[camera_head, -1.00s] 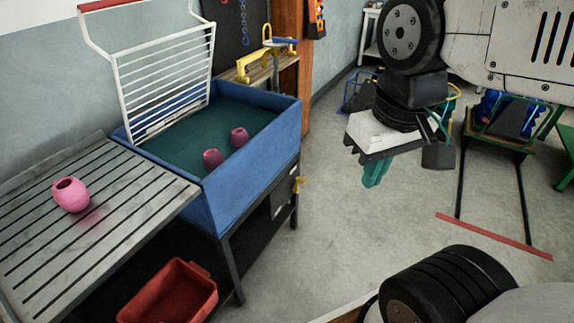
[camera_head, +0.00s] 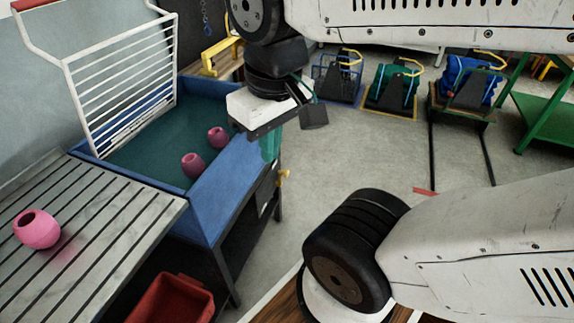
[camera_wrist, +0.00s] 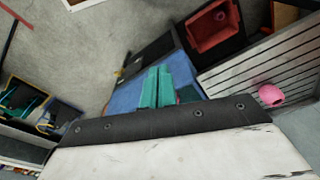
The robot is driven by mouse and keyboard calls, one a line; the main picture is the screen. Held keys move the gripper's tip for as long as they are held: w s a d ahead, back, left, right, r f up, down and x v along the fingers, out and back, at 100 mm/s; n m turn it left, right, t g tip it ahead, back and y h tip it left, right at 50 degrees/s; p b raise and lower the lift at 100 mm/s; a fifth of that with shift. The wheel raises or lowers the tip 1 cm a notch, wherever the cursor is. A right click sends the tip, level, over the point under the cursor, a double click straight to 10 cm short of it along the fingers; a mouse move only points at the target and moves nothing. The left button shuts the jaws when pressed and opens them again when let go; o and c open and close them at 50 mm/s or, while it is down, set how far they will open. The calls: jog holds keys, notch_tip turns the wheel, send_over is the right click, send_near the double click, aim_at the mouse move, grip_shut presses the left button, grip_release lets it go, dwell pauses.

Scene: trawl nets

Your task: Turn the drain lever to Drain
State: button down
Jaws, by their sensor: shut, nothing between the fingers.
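The blue tank (camera_head: 222,190) stands at the left with dark water in it. A small yellow lever (camera_head: 283,177) sticks out low on its near right side, beside a dark panel with a pale plate. It also shows as a small yellow spot in the wrist view (camera_wrist: 119,73). The lever's markings are too small to read. My gripper (camera_head: 270,146) is shut and empty, with teal fingers pointing down in front of the tank's right rim, above the lever in the picture. In the wrist view the closed fingers (camera_wrist: 157,86) overlap the tank.
Two pink floats (camera_head: 205,153) lie in the tank, and a white rack (camera_head: 120,85) stands over it. A slatted table (camera_head: 100,205) holds a pink pot (camera_head: 37,229). A red bin (camera_head: 172,300) sits below. Open floor (camera_head: 345,150) lies right of the tank.

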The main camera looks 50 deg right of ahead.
jog(key=w+d+f+m+g+y, duration=0.1)
jog(key=w+d+f+m+g, duration=0.15)
jog(key=w+d+f, duration=0.65)
jog(key=w+d+f+m+g+y, duration=0.15)
jog(key=w+d+f+m, duration=0.35)
jog(key=w+d, duration=0.65)
jog(key=w+d+f+m, duration=0.2)
jog(key=w+d+f, duration=0.2)
jog(key=d+f, duration=0.5)
jog(key=w+d+f+m+t, duration=0.1)
jog(key=w+d+f+m, duration=0.3)
jog(key=f, duration=0.8)
jog(key=w+d+f+n, duration=0.1)
jog(key=w+d+f, duration=0.2)
jog(key=d+f, duration=0.7)
jog(key=w+d+f+m+t+h, duration=0.1)
jog(key=w+d+f+m, duration=0.1)
jog(key=w+d, duration=0.2)
jog(key=shift+w+d+t, duration=0.25)
jog(key=shift+w+t, duration=0.15)
jog(key=shift+w, duration=0.1)
jog(key=shift+m+h, duration=0.25)
